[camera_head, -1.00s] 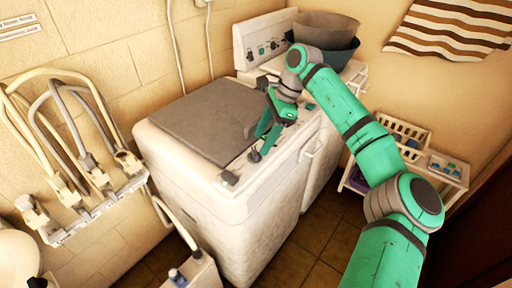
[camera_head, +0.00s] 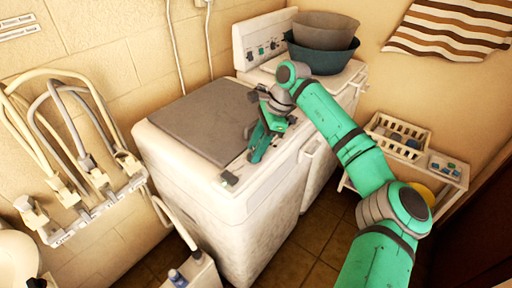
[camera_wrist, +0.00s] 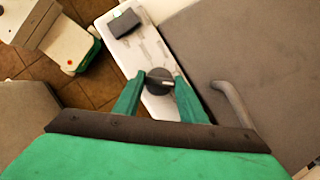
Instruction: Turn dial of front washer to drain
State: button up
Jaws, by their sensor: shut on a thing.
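The front washer (camera_head: 245,210) is a white top-loader with a grey lid, and a narrow control strip runs along its right edge. Its dial (camera_wrist: 159,87) is a round dark knob with a lighter pointer bar across it, seen from above in the wrist view. My gripper (camera_wrist: 158,80) has a green finger on each side of the dial and is shut on it. In the head view my gripper (camera_head: 254,155) reaches down to the strip, and its fingers hide the dial. Printed marks by the dial are too blurred to read.
A small dark block (camera_head: 229,179) sits on the strip's near corner. A grey lid handle (camera_wrist: 232,100) lies close to the right finger. A second machine with knobs (camera_head: 262,50) and dark basins (camera_head: 323,50) stands behind. A shelf (camera_head: 445,168) is at right.

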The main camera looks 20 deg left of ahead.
jog(key=shift+m, duration=0.4)
jog(key=shift+d+m+t, duration=0.1)
jog(key=shift+m+t, duration=0.2)
jog(key=shift+m, duration=0.2)
jog(key=m+t, duration=0.1)
jog(key=m, duration=0.2)
jog(key=shift+s+y, duration=0.15)
jog(key=shift+y, duration=0.15)
jog(key=shift+m+t, duration=0.7)
jog(key=shift+m, duration=0.8)
jog(key=o, duration=1.1)
jog(key=shift+s, duration=0.1)
jog(key=shift+c, duration=0.2)
jog(key=v, duration=1)
jog(key=shift+r, duration=0.45)
